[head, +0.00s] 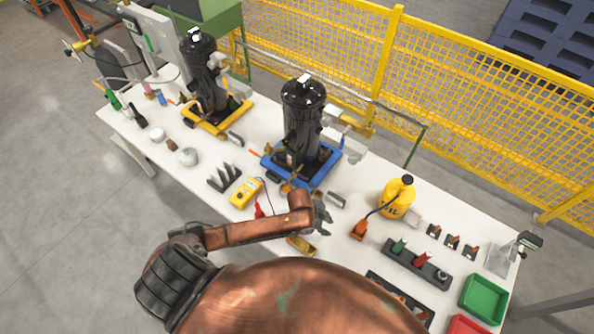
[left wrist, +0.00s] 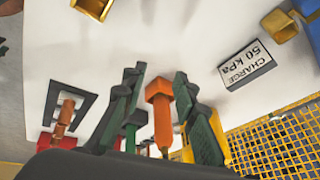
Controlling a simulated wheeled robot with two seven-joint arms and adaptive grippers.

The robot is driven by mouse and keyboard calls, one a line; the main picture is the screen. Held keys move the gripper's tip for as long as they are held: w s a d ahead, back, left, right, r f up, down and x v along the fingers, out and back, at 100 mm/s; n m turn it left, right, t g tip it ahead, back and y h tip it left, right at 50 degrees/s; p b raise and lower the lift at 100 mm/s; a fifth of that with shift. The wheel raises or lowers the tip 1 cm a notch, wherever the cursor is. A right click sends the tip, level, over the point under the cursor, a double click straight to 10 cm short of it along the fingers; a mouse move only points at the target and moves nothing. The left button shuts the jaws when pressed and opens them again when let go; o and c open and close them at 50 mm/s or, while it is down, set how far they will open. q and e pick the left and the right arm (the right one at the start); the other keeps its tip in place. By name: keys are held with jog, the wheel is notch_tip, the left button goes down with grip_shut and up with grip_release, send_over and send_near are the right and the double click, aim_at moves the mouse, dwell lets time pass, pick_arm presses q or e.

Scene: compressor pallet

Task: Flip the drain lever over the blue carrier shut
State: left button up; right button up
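The blue carrier (head: 318,178) sits on the white table with a black compressor (head: 303,112) upright on it. Small orange and brass parts (head: 288,187) show at its front edge; I cannot tell which is the drain lever or how it is set. My left gripper (head: 323,216) is just in front of the carrier, above the table and apart from it. In the left wrist view its two dark fingers (left wrist: 158,100) are spread. An orange peg-like thing (left wrist: 160,112) shows between them; I cannot tell its distance. My right gripper is not seen.
A yellow carrier (head: 220,122) with another compressor stands at the left. A yellow meter (head: 246,193), an oil can (head: 397,198) and a dark rack (head: 415,262) stand nearby. A yellow fence (head: 330,60) runs behind. A "CHARGE 50 kPa" card (left wrist: 247,62) shows in the wrist view.

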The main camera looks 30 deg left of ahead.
pick_arm(q)
jog(key=w+a+r+m+g+y, duration=0.1)
jog(key=w+a+r+m+y, duration=0.15)
jog(key=w+a+m, duration=0.4)
send_near(298, 173)
jog(key=shift+n+y, duration=0.45)
jog(key=f, duration=0.2)
jog(key=w+f, duration=0.1)
jog(key=f, duration=0.2)
jog(key=f+p, duration=0.1)
jog(key=f, duration=0.1)
jog(key=shift+w+d+f, duration=0.25)
jog(key=shift+d+f, duration=0.1)
jog(key=shift+c, duration=0.5)
grip_shut()
